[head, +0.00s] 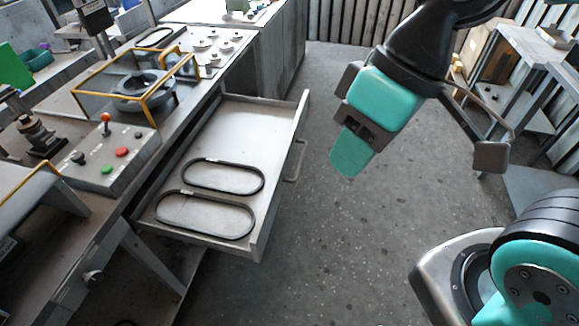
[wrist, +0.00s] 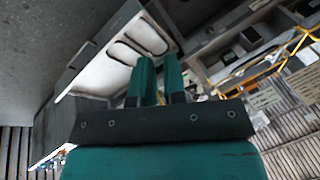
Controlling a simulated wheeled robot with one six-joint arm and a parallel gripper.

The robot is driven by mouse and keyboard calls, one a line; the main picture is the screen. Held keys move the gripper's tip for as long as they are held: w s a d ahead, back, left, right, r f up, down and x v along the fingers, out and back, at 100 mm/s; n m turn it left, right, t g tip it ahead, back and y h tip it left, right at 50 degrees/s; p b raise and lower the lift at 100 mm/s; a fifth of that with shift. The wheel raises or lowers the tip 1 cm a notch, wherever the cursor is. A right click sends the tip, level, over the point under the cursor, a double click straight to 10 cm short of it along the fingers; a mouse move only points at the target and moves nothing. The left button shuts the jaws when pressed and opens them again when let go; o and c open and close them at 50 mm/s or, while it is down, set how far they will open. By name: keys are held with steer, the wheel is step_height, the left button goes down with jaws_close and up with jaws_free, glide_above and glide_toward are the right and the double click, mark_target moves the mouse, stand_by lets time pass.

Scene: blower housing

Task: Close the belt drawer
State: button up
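The belt drawer (head: 222,128) is pulled out from the grey bench, a shallow metal tray. Two black belt loops lie flat in it: one nearer the front (head: 205,214) and one behind it (head: 222,176). A bar handle (head: 296,163) is on its right outer face. My gripper (head: 350,152), teal and dark grey, hangs in the air right of the handle, apart from it. In the wrist view my gripper's two teal fingers (wrist: 158,60) show a narrow gap with nothing between them. The drawer also shows there (wrist: 112,62), with the belts inside.
The bench top carries a control box (head: 112,160) with buttons and a lever, and a yellow-framed guard (head: 138,85) around a round housing. Small round parts (head: 212,42) sit farther back. A shelf unit with a cardboard box (head: 492,55) stands at right. The floor right of the drawer is clear.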

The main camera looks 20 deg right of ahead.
steer(key=w+f+m+y+b, duration=0.1)
steer(key=w+f+m+b, duration=0.1)
steer(key=f, duration=0.4)
steer(key=w+d+f+m+y+b, duration=0.1)
steer(key=w+f+b, duration=0.4)
steer(key=w+f, duration=0.1)
steer(key=w+d+f+m+t+b, duration=0.1)
steer(key=w+f+m+b, duration=0.1)
steer(key=w+f+b, duration=0.2)
step_height(320, 180, down, 3)
steer(key=shift+w+r+m+y, duration=0.1)
steer(key=shift+r+m+y, duration=0.05)
steer(key=shift+m+y, duration=0.2)
jaws_close()
steer(key=m+t+y+b, duration=0.1)
steer(key=m+t+b, duration=0.3)
steer(key=m+b, duration=0.3)
glide_toward(279, 195)
step_height(279, 195, down, 4)
steer(key=a, duration=0.1)
steer(key=w+a, duration=0.1)
steer(key=a, duration=0.1)
steer(key=shift+w+a, duration=0.2)
steer(key=shift+w, duration=0.2)
steer(key=shift+w+a, duration=0.25)
steer(key=shift+a, duration=0.15)
